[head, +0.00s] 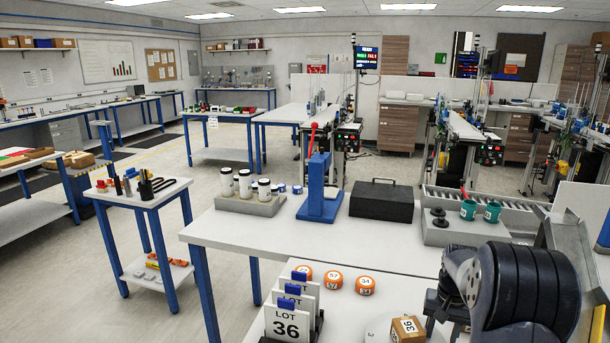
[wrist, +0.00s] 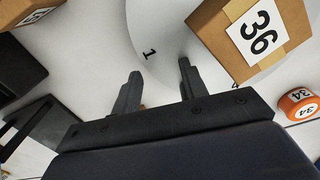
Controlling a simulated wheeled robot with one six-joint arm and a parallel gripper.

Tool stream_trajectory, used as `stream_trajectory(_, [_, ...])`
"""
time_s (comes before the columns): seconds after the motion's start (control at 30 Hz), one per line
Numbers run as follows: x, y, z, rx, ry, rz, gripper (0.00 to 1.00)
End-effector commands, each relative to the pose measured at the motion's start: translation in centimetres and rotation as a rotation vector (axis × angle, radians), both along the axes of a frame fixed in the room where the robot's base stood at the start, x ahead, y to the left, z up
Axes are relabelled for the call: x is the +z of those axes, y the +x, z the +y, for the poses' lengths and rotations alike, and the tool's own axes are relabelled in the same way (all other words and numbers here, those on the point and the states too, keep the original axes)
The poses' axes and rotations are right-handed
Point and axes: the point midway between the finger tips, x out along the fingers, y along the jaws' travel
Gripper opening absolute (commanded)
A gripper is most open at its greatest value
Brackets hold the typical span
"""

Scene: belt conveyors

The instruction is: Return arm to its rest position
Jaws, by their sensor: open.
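My gripper (wrist: 158,84) is open in the wrist view, with nothing between its two dark fingers. It is over a white round surface (wrist: 160,45) marked with small numerals. A cardboard box labelled 36 (wrist: 232,22) is beyond and right of the fingers, apart from them. In the head view this box (head: 408,329) is at the bottom edge, beside my dark arm at the lower right. My fingertips cannot be made out clearly there.
Orange round pieces (head: 333,281) lie on the near table; one labelled 34 (wrist: 298,104) is right of my gripper. LOT 36 cards (head: 287,322) stand at the front. A blue press (head: 321,190), black case (head: 382,200) and grey rack with green cups (head: 450,232) stand behind.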

Motion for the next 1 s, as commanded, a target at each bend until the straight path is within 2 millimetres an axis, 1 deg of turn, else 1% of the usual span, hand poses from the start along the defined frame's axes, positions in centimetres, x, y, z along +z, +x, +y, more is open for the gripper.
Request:
stream_trajectory(0.3, [-0.1, -2.3, 0.3, -0.266, -0.001, -0.001, 0.41])
stream_trajectory(0.6, [-0.1, -4.1, 1.1, -0.487, -0.001, -0.001, 0.41])
stream_trajectory(0.8, [0.0, -4.6, 1.4, -0.571, -0.001, -0.001, 0.41])
stream_trajectory(1.0, [0.0, -4.8, 1.5, -0.595, -0.001, -0.001, 0.41])
